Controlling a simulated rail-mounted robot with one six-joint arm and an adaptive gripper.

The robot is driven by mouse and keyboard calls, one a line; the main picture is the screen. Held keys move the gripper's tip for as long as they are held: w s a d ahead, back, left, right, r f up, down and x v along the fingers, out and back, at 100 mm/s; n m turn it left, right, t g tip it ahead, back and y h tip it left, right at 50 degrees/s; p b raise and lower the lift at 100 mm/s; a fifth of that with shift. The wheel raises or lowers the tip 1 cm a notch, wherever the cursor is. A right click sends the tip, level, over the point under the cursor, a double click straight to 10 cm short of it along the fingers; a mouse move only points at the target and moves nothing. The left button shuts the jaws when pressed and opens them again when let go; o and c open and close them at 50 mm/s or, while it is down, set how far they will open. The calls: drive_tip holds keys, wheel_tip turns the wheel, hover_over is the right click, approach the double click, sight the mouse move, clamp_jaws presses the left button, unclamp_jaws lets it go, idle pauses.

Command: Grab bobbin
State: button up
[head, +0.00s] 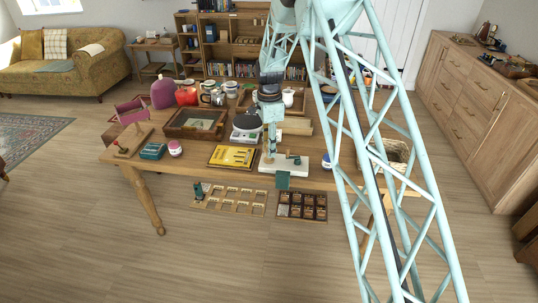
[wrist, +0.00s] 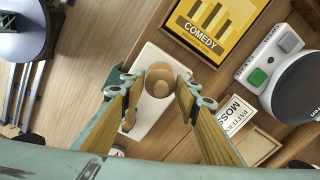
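A light-brown, round-headed wooden piece (wrist: 158,78), which looks like the bobbin, stands on a white board (wrist: 152,104) in the wrist view. My gripper (wrist: 158,90) is open, with one finger on each side of it. I cannot tell whether the fingers touch it. In the head view my gripper (head: 269,138) points down over the white board (head: 305,169) near the table's front edge. The bobbin cannot be made out there.
A yellow case marked COMEDY (wrist: 212,28) lies close by; it also shows in the head view (head: 232,157). A round-topped white scale (head: 249,124) stands behind it. A wooden tray (head: 197,123) and pink items are to the left. A wicker basket (head: 397,153) is at the right.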

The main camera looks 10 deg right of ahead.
drive_tip(key=shift+f, duration=0.6)
drive_tip(key=c, duration=0.4)
drive_tip(key=shift+r+p, duration=0.95)
drive_tip(key=shift+r, duration=4.05)
drive_tip(key=shift+s+f, duration=0.1)
